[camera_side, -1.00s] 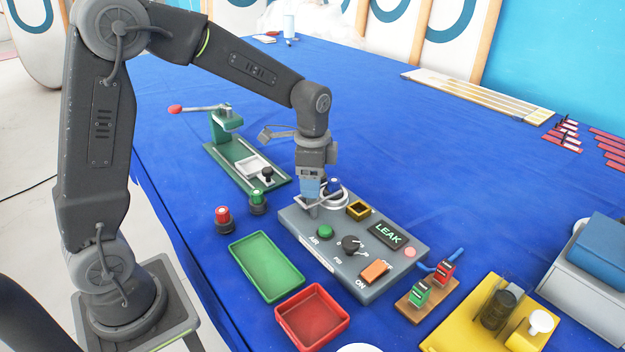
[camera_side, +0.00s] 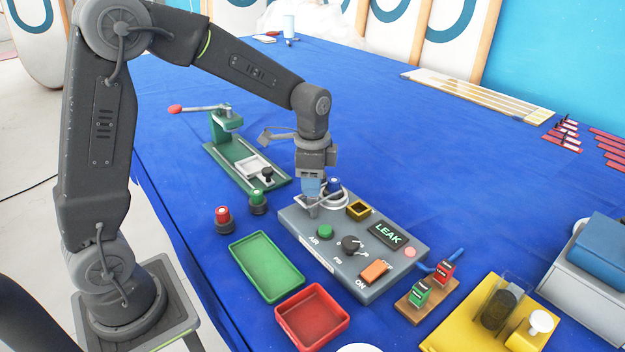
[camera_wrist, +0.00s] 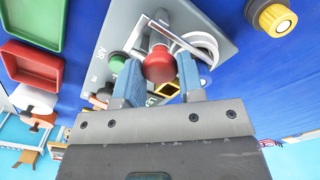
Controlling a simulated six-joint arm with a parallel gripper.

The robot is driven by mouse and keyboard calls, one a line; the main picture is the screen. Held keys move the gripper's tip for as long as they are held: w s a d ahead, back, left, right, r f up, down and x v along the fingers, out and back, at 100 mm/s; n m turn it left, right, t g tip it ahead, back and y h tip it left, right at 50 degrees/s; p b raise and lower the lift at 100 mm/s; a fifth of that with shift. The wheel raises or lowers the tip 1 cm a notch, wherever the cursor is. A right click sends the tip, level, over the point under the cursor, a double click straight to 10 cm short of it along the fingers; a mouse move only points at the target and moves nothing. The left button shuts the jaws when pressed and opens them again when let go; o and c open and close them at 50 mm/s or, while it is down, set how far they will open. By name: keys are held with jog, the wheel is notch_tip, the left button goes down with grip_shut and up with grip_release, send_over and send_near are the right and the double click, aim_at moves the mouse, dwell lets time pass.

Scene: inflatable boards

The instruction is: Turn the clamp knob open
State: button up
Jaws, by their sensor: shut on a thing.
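My gripper (camera_side: 321,188) is at the back left corner of the grey panel box (camera_side: 385,290), pointing down. In the wrist view, its blue finger pads (camera_wrist: 158,80) are on either side of a red, ball-shaped knob (camera_wrist: 158,63), which appears to be the clamp knob, and are shut on it. A silver bar (camera_wrist: 180,38) and a pale ring (camera_wrist: 203,42) lie just beyond the knob. The side view shows the ring (camera_side: 340,203) near the fingers, but the red knob is hidden there. The knob's turn angle cannot be read.
The panel carries a green button (camera_side: 325,231), a black dial (camera_side: 350,244), an orange switch (camera_side: 375,269) and a LEAK display (camera_side: 388,234). Green (camera_side: 243,251) and red (camera_side: 280,311) trays lie in front. A green lever fixture (camera_side: 232,150) stands behind left.

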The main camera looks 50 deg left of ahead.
jog(key=n, duration=0.4)
jog(key=shift+n, duration=0.4)
jog(key=n, duration=0.9)
jog(key=shift+n, duration=2.1)
jog(key=o, duration=0.9)
